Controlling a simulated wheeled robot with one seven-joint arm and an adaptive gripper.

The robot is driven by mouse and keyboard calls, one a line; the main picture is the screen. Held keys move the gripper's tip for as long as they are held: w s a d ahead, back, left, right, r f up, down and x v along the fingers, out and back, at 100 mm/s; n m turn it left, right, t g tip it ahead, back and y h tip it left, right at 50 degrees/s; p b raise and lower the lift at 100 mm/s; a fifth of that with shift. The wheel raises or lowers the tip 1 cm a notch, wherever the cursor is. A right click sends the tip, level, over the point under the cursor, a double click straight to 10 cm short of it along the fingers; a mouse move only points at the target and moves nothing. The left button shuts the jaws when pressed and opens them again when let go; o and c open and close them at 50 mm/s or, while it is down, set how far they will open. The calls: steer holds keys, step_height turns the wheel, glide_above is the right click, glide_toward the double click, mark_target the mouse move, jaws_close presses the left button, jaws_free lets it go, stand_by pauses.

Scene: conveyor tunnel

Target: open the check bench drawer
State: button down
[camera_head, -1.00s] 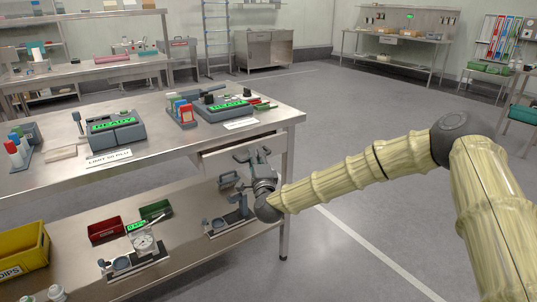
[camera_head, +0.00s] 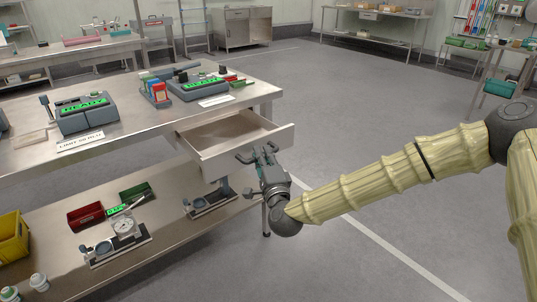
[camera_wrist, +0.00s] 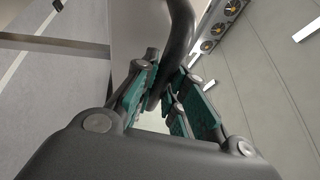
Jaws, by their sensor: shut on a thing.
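The check bench drawer (camera_head: 238,146) is pulled out from under the right end of the steel bench (camera_head: 150,113), and its inside shows, looking empty. My gripper (camera_head: 258,156) is at the drawer's front, in front of its outer face. In the wrist view my gripper (camera_wrist: 160,98) has its teal-padded fingers closed around a dark curved bar, the drawer handle (camera_wrist: 181,38). The drawer front (camera_wrist: 135,30) shows as a pale panel beside the handle. The handle is partly hidden by my fingers in the head view.
Grey devices with green displays (camera_head: 83,115) stand on the bench top. The lower shelf (camera_head: 165,225) holds a red bin (camera_head: 86,215), a green bin (camera_head: 135,191), a yellow bin (camera_head: 12,238) and gauge stands. Open floor (camera_head: 350,120) lies to the right of the bench.

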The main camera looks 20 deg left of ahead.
steer(key=c, duration=1.5)
jaws_free()
steer(key=shift+o, duration=0.2)
steer(key=v, duration=1.2)
steer(key=shift+f, duration=0.1)
